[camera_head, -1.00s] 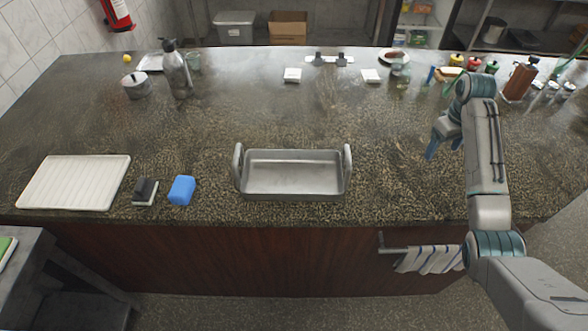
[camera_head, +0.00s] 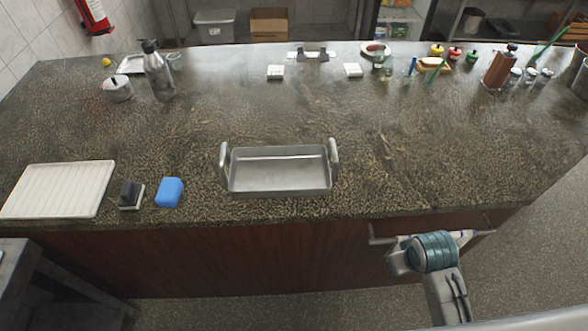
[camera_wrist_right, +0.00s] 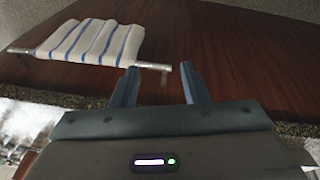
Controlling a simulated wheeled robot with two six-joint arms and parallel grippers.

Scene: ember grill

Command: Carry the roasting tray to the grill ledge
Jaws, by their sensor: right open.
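The roasting tray (camera_head: 280,187) is a shallow, empty metal pan with an upright handle at its left end and another at its right end. It sits flat near the front edge of the counter in the head view. My right gripper (camera_wrist_right: 160,82) is open and empty in the wrist view, its two blue-grey fingers apart in front of the wooden counter front. In the head view my right arm is low in front of the counter, to the right of the tray and apart from it. My left gripper is out of view. I cannot make out the grill ledge.
A striped towel (camera_wrist_right: 90,40) hangs on a metal rail close to my right gripper. Left of the tray are a blue sponge (camera_head: 169,192), a dark brush (camera_head: 130,194) and a white ribbed board (camera_head: 60,190). Bottles and jars stand along the back. Counter right of the tray is clear.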

